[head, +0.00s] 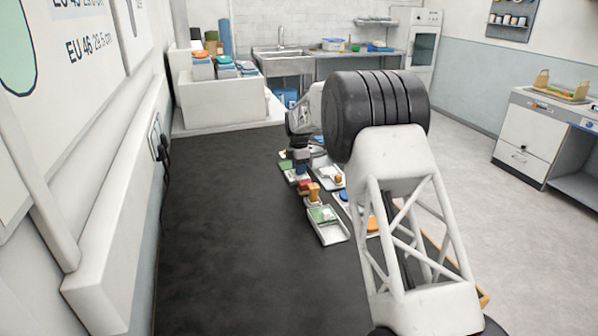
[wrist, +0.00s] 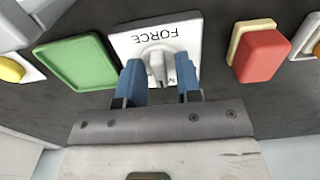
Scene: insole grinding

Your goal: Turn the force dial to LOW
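The force dial (wrist: 158,64) is a grey-white knob on a white square plate (wrist: 125,45) marked FORCE, upside down in the wrist view. My gripper (wrist: 160,78) has two blue fingers, one on each side of the knob, reaching over the plate's edge. The fingers stand apart with the knob between them; I cannot tell whether they touch it. No LOW mark can be read, and the fingers cover part of the plate. In the head view my arm hides the dial, and the gripper shows only as a small dark shape.
A yellow round button (wrist: 10,70) is at far left. In the head view the dark bench top (head: 220,230) is clear at left.

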